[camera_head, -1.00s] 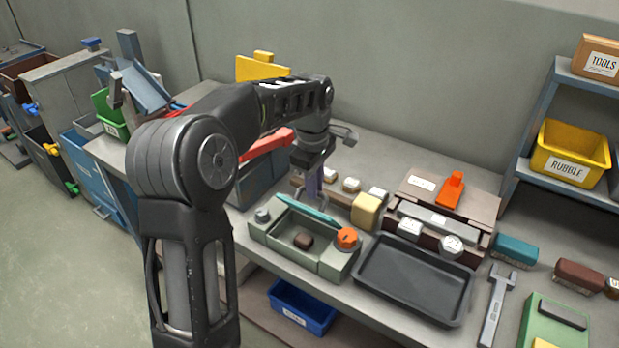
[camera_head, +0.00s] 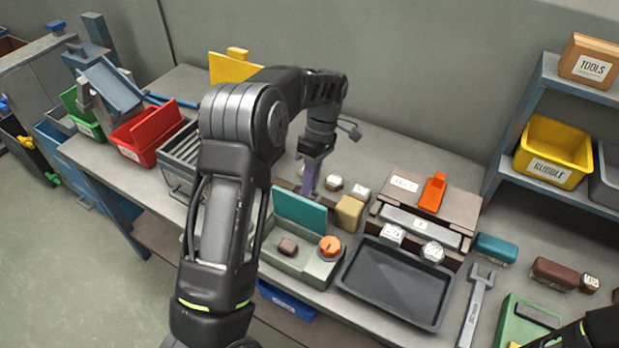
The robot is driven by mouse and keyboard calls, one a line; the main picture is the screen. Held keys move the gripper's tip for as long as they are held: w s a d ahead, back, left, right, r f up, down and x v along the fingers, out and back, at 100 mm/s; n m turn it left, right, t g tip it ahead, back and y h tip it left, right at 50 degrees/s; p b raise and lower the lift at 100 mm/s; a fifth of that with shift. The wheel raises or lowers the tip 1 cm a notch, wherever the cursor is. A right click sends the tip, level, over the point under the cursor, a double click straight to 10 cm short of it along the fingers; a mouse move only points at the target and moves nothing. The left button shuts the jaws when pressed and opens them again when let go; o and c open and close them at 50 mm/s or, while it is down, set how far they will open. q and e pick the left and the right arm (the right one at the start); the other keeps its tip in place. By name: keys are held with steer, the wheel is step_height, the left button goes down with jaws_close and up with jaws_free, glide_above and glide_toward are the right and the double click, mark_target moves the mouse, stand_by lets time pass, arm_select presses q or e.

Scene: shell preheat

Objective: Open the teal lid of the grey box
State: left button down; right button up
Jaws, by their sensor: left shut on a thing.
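The grey box (camera_head: 322,268) stands on the bench, left of a dark tray. Its teal lid (camera_head: 300,211) is raised and stands about upright at the back of the box, its broad face towards me. The box is open, and a small brown block (camera_head: 288,247) shows inside. An orange knob (camera_head: 331,247) sits at its right end. My left gripper (camera_head: 309,188) points down behind the lid's top edge and is shut on the lid; its fingertips are partly hidden. My left arm hides the box's left end. My right gripper is out of view.
An empty dark tray (camera_head: 395,285) lies right of the box. A yellow block (camera_head: 349,212) stands close behind it on the right. A wrench (camera_head: 476,305) lies further right. A red bin (camera_head: 146,134) is at the bench's left.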

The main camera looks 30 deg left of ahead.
arm_select(q)
steer(key=shift+s+f, duration=0.1)
steer(key=c, duration=1.5)
jaws_free()
steer(key=shift+o, duration=0.2)
